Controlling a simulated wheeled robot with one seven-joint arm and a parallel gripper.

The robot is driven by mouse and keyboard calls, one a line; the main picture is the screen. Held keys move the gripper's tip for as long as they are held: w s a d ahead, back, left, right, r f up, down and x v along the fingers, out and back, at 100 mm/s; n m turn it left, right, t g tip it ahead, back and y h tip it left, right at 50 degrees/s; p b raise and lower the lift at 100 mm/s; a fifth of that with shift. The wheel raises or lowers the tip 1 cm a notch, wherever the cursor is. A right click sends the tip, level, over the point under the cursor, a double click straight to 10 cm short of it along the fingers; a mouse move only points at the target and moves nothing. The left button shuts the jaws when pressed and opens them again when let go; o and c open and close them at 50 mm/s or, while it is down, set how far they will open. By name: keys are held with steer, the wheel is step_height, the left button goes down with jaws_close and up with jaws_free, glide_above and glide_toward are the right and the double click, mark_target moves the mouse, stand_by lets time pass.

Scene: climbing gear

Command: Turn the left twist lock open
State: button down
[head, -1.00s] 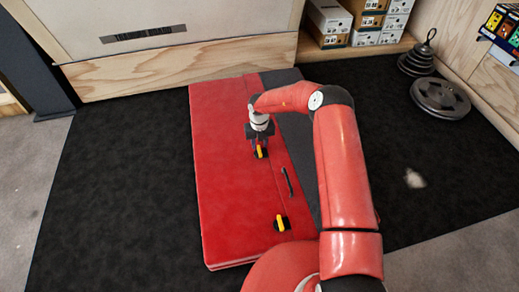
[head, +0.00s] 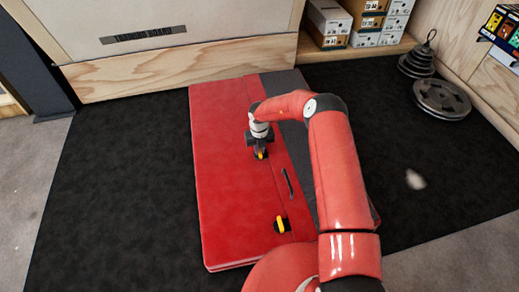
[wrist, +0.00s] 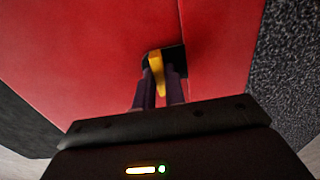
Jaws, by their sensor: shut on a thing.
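A red crash pad (head: 225,200) lies flat on the dark mat. Two twist locks with black bases and yellow levers sit along its seam. My gripper (head: 260,151) is over the far lock (head: 261,155). In the wrist view my gripper (wrist: 159,90) has its two fingers on either side of that lock's yellow lever (wrist: 156,66), shut on it. Part of the black base (wrist: 176,55) shows behind the fingers; the rest is hidden. The near lock (head: 281,224) stands free, its lever running roughly along the seam.
A black strap handle (head: 287,184) lies between the two locks. My arm passes over the pad's right side and hides part of its grey strip. Weight plates (head: 441,98) stand at the right, boxes (head: 330,22) at the back. The mat left of the pad is clear.

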steer(key=shift+n, duration=0.3)
steer(key=n+p, duration=0.1)
steer(key=n, duration=0.3)
steer(key=n+p, duration=0.1)
steer(key=n, duration=0.3)
steer(key=shift+n, duration=0.4)
steer(key=n, duration=0.4)
steer(key=shift+n, duration=2.2)
steer(key=c, duration=1.5)
jaws_free()
steer(key=shift+o, duration=0.2)
